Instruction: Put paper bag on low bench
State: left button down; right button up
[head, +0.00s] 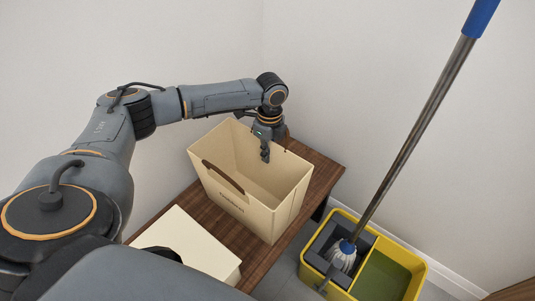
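A cream paper bag (236,198) with a brown handle on its front side stands upright and open-topped over the dark wooden low bench (318,172). It looks as if its base rests on the bench top, but the contact edge is partly hard to see. My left gripper (265,156) points down at the bag's far rim, with its fingers overlapping the bag's opening. I cannot tell whether the fingers are closed on the rim or apart. My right gripper is not in view.
A cream box (190,246) sits on the near part of the bench, partly hidden by my arm. A yellow mop bucket (413,270) with a blue-handled mop (420,125) stands on the floor right of the bench. Plain walls close off the back.

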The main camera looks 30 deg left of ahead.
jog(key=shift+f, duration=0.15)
pick_arm(q)
jog(key=c, duration=1.5)
grip_release()
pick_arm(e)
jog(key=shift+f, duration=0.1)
